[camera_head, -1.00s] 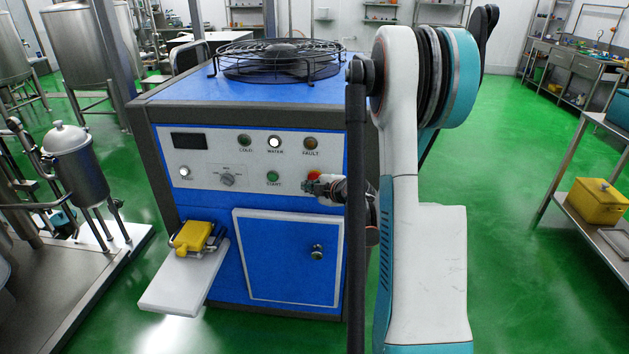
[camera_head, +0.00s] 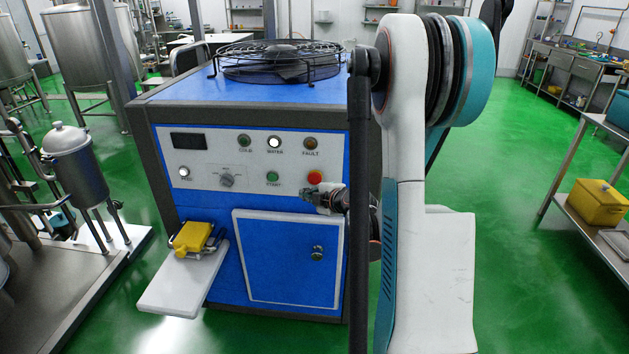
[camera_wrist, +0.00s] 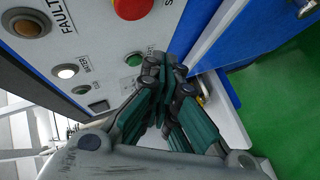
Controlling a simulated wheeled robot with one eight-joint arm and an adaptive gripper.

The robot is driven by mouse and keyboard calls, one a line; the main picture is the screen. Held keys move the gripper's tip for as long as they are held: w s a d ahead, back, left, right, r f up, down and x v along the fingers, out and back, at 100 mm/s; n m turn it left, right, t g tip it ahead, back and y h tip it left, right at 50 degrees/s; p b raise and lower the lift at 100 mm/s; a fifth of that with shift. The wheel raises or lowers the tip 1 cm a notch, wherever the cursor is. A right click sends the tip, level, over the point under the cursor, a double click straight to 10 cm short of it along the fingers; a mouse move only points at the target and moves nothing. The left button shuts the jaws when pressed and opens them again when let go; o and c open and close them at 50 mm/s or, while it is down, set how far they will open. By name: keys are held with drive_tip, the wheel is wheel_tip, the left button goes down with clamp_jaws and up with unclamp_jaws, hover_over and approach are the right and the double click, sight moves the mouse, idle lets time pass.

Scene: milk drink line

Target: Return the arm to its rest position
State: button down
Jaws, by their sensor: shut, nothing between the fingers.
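My gripper (camera_head: 306,193) is shut and empty in front of the blue machine (camera_head: 188,246), just below the red button (camera_head: 314,177) on its grey panel. The wrist view shows my gripper (camera_wrist: 157,72) from behind with its fingers together, pointing towards the panel (camera_wrist: 105,30). The gripper is apart from the red button (camera_wrist: 133,8), which shows at the top of that view. My arm (camera_head: 405,180) is folded upright at the right of the machine and hides its right side.
A fan grille (camera_head: 285,62) sits on top of the machine. A shelf table with a yellow box (camera_head: 597,203) stands at the far right. Green floor (camera_head: 520,170) lies open between.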

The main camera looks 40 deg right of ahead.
idle(0.3)
drive_tip(key=w+a+r+n+t+y+p, duration=0.1)
drive_tip(key=w+a+r+t+p, duration=0.25)
drive_tip(key=a+r, duration=1.2)
drive_tip(key=w+a+r+n+t+p, duration=0.15)
drive_tip(key=w+a+r, duration=0.25)
drive_tip(key=a+r, duration=1.2)
drive_tip(key=s+d+f+m+g+h+b, duration=0.1)
drive_tip(key=s+d+f+m+g+h, duration=0.15)
drive_tip(key=s+m, duration=0.35)
drive_tip(key=s+d+f+m+g+h+b, duration=0.1)
drive_tip(key=s+d+f+m+g+b, duration=0.15)
drive_tip(key=s+m, duration=0.4)
drive_tip(key=s+a+f+m+g+y, duration=0.1)
drive_tip(key=s+a+f+g+y, duration=0.1)
drive_tip(key=s+f, duration=0.5)
drive_tip(key=s+a+f+m+g+y+b, duration=0.1)
drive_tip(key=s+a+f+g+y, duration=0.1)
drive_tip(key=s+a+f, duration=0.4)
drive_tip(key=s+f+g, duration=0.1)
drive_tip(key=s+f, duration=0.1)
drive_tip(key=s, duration=0.2)
drive_tip(key=shift+s+a+f+g+y, duration=0.15)
drive_tip(key=shift+a+f+g+y, duration=0.1)
drive_tip(key=shift+g+y, duration=0.15)
